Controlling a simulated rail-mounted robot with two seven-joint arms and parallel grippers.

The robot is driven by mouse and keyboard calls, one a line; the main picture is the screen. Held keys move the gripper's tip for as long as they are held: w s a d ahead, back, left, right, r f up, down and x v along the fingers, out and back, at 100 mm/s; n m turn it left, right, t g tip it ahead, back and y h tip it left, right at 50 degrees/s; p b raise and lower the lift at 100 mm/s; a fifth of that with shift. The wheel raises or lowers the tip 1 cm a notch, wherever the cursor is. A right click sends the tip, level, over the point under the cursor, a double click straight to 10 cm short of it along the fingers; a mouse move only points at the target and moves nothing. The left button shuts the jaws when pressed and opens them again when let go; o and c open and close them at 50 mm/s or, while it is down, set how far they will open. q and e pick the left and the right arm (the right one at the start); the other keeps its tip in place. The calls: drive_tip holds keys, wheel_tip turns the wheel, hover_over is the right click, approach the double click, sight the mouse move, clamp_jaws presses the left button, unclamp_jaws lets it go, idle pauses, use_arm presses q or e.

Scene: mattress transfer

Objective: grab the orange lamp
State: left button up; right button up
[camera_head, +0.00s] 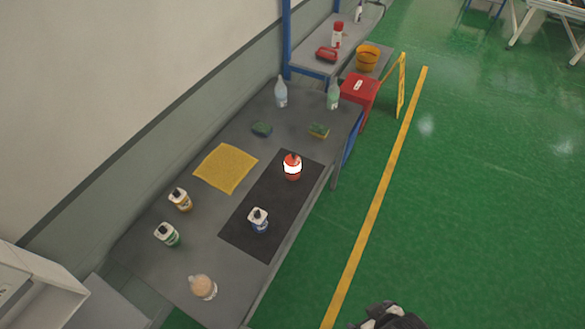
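An orange-red object with a bright white band and a dark top (292,167) stands upright on the dark mat (240,228) on the grey table; it is the closest match to the orange lamp. Part of one of my grippers (390,317), which looks like the right one, shows at the bottom edge, over the green floor. It is well away from the table and from the orange object. Its fingers are cut off or unclear, so its opening cannot be made out. My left gripper is not in view.
A blue-labelled bottle (259,220) shares the mat. A yellow cloth (225,168), sponges (319,131), several bottles and a clear jar with pale orange contents (203,287) stand around it. A red box (360,90) and yellow floor sign (401,85) are beyond the table. The floor right is clear.

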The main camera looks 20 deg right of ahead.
idle(0.4)
use_arm(q)
drive_tip(key=o, duration=1)
